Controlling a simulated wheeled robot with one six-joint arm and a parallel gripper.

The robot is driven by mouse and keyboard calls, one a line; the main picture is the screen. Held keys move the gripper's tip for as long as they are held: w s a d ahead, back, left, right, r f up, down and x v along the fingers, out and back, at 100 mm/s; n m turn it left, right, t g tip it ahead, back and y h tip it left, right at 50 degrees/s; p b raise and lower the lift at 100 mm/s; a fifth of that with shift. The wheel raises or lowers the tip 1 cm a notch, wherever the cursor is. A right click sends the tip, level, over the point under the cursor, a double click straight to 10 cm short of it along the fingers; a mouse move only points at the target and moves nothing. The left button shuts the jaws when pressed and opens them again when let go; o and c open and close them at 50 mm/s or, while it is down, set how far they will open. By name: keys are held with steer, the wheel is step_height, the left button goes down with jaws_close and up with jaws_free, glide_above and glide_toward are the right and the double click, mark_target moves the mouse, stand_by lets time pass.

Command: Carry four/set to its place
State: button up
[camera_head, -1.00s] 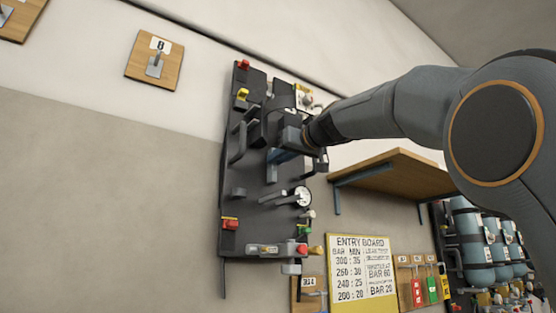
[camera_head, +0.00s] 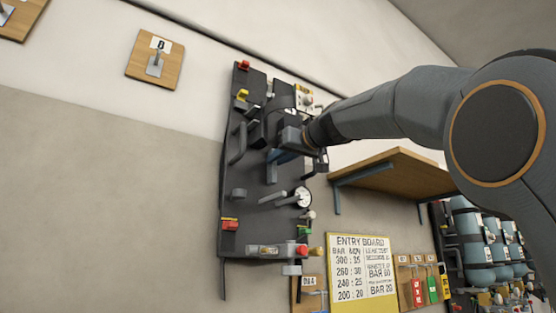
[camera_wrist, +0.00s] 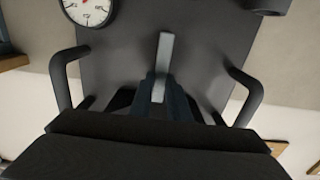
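A black backplate of a breathing set (camera_head: 265,215) stands upright against the wall in the head view, with red and yellow fittings, dark side handles and a white round gauge (camera_head: 302,197). In the wrist view the plate (camera_wrist: 215,35) fills the middle, with the gauge (camera_wrist: 88,10) at top left and a curved handle on each side. My gripper (camera_head: 285,150) is at the plate's upper middle. A pale grey bar (camera_wrist: 163,65) lies centrally before it, above dark blue parts. The fingers are hard to tell from these parts, so their closure is unclear. No "four" label is readable on the plate.
A wooden shelf (camera_head: 395,172) juts out right of the plate. A yellow entry board (camera_head: 362,267) and tagged hooks are below it. Sets with blue cylinders (camera_head: 472,235) hang at the far right. A hook plaque marked 8 (camera_head: 154,59) is upper left; the wall below is bare.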

steer(key=o, duration=0.5)
steer(key=shift+s+r, duration=0.15)
steer(key=shift+c, duration=0.2)
steer(key=b+v, duration=0.4)
steer(key=v, duration=0.3)
steer(key=shift+s+d, duration=0.25)
